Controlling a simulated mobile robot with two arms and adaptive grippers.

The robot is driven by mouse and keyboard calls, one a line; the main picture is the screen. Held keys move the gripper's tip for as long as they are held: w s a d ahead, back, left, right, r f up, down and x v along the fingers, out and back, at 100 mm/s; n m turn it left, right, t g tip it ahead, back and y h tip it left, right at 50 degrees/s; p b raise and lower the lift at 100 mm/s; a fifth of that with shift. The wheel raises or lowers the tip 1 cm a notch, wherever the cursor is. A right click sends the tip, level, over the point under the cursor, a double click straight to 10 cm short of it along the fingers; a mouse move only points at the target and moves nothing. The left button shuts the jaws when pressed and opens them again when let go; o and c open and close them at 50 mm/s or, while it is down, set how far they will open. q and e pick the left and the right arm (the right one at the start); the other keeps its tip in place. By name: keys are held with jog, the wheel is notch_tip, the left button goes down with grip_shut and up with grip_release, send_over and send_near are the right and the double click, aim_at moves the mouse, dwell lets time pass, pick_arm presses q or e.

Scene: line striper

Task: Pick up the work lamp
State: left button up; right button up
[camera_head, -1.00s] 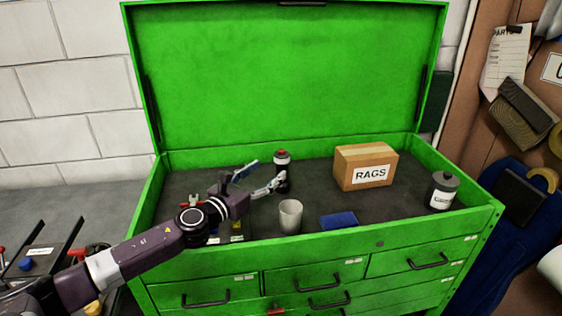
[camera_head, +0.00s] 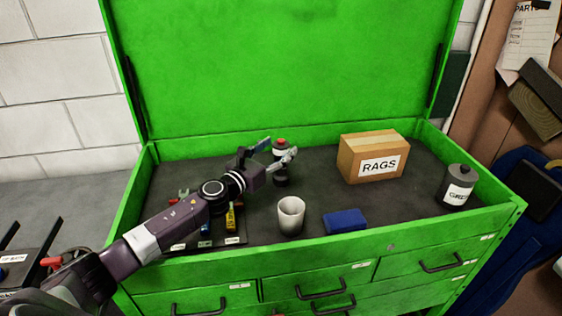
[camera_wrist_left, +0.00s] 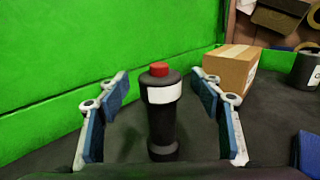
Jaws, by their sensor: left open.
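The work lamp is a dark upright cylinder with a white band and a red top. It stands in the green chest's top tray, and in the head view the lamp (camera_head: 281,172) is partly covered by my left gripper (camera_head: 268,152). In the left wrist view the lamp (camera_wrist_left: 161,112) stands between the two blue-padded fingers of my left gripper (camera_wrist_left: 162,118), with a gap on each side. The left gripper is open and empty. My right gripper is not in view.
A cardboard RAGS box (camera_head: 372,156) stands right of the lamp. A pale cup (camera_head: 291,215) and a blue block (camera_head: 345,221) are nearer the front. A grey canister (camera_head: 457,187) stands at the right. The green chest (camera_head: 300,260) has raised walls and an upright lid behind.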

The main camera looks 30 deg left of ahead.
pick_arm(q)
jog(key=shift+w+d, duration=0.2)
jog(key=shift+w, duration=0.85)
jog(key=shift+s, duration=0.1)
jog(key=shift+c, duration=0.7)
jog(key=shift+a, duration=0.1)
grip_shut()
